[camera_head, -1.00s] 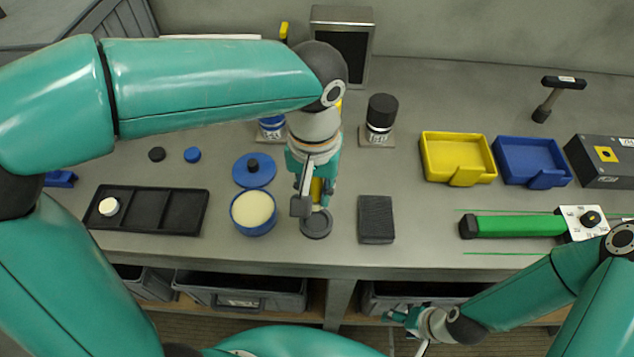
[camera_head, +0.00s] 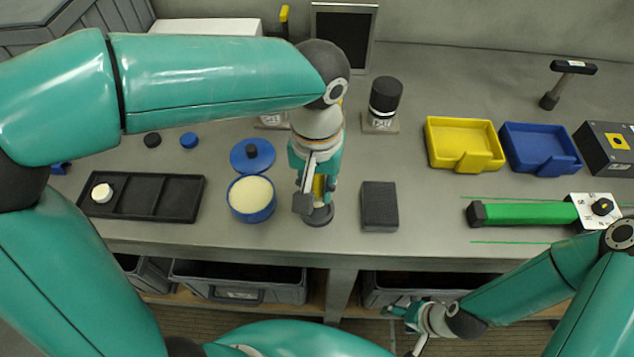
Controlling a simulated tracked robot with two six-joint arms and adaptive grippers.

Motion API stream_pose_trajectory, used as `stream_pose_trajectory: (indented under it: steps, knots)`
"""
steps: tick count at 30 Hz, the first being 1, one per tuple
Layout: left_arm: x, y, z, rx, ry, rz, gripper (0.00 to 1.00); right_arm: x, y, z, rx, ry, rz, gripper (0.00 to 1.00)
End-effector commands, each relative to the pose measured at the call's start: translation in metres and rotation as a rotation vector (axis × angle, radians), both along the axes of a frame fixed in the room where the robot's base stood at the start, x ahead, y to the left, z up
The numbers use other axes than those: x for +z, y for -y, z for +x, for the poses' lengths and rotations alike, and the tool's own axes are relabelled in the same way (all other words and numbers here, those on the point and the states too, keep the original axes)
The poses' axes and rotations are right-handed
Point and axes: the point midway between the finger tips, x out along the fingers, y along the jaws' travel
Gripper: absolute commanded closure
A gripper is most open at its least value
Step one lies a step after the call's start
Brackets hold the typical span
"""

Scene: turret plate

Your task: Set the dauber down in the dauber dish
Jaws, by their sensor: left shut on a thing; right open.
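The dauber (camera_head: 319,187) is a slim piece with a yellow handle, held by my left gripper (camera_head: 316,192). The gripper is shut on it and points down over the dauber dish (camera_head: 318,216). The dish is a small dark round dish near the table's front edge. The dauber's lower end is at or just above the dish; the gripper hides whether they touch. My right gripper (camera_head: 398,313) is open and empty, low in front of the table edge.
A blue tub of cream-coloured paste (camera_head: 251,196) stands close left of the dish, its blue lid (camera_head: 252,156) behind it. A dark block (camera_head: 379,207) lies to the right. A black tray (camera_head: 150,205) is further left. Yellow (camera_head: 462,145) and blue (camera_head: 540,150) bins stand right.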

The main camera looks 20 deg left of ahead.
Motion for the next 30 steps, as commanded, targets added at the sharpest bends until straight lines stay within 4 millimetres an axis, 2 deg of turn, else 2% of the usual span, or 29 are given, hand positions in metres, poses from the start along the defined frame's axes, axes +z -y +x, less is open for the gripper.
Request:
stream_pose_trajectory:
  steps: [19, 30]
  knots:
    - [-0.016, 0.001, -0.002, -0.001, 0.001, -0.001, 1.00, -0.014, 0.000, 0.000, 0.000, 0.000, 0.000, 0.33]
    - [-0.017, 0.000, -0.003, 0.000, 0.001, 0.000, 1.00, -0.014, 0.000, 0.000, 0.000, 0.000, 0.000, 0.33]
